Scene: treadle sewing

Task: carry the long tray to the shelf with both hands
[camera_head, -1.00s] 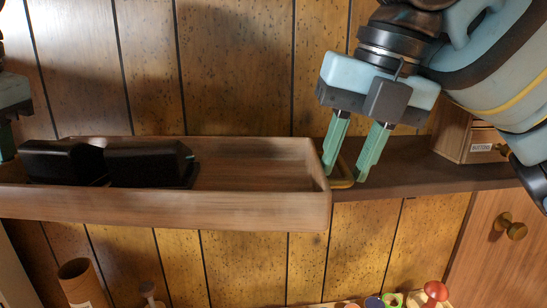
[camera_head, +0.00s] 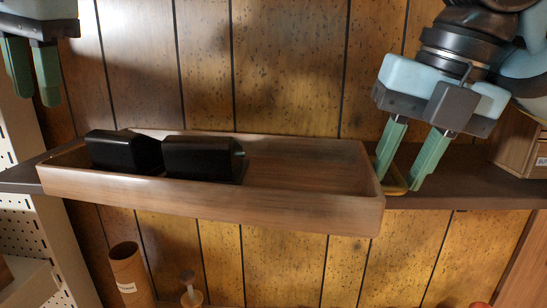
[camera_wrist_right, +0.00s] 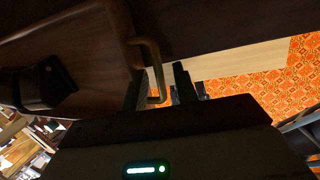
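The long wooden tray (camera_head: 220,205) rests on the wall shelf, its long side towards me. It holds two black blocky objects, one at the left (camera_head: 125,152) and one nearer the middle (camera_head: 203,158). My left gripper (camera_head: 33,100) is open and empty, above and left of the tray's left end, apart from it. My right gripper (camera_head: 397,182) is at the tray's right end, with its fingers apart. The brass handle (camera_wrist_right: 157,70) there lies between the fingers in the right wrist view; I cannot tell whether they touch it. No left-end handle is visible.
The dark shelf (camera_head: 470,175) runs on to the right, where a small wooden drawer box (camera_head: 518,140) stands. A panelled wall is close behind. Below are a brown cylinder (camera_head: 128,272) and a spool-like peg (camera_head: 190,290). White perforated panelling (camera_head: 50,235) stands at lower left.

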